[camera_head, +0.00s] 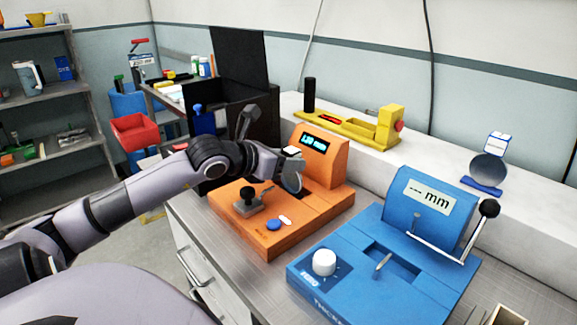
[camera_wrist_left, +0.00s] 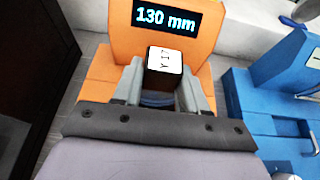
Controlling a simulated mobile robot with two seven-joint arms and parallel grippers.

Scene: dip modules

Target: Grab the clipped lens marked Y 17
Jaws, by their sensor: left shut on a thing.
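The clipped lens marked Y 17 has a black clip block with a white top label (camera_wrist_left: 165,58), which reads Y17 in the left wrist view. In the head view its white label (camera_head: 292,151) and grey round glass show at the orange device. My left gripper (camera_wrist_left: 161,88) is shut on the clip block, with one finger on each side. In the head view my left gripper (camera_head: 278,163) is over the orange device, in front of its display. Most of the glass is hidden in the wrist view. My right gripper is not in view.
The orange device (camera_head: 285,235) has a display reading 130 mm. A blue device (camera_head: 430,205) marked mm stands to its right. Another lens (camera_head: 488,168) with a white label stands on a blue holder at right. A black open box (camera_head: 262,122) stands behind my left arm.

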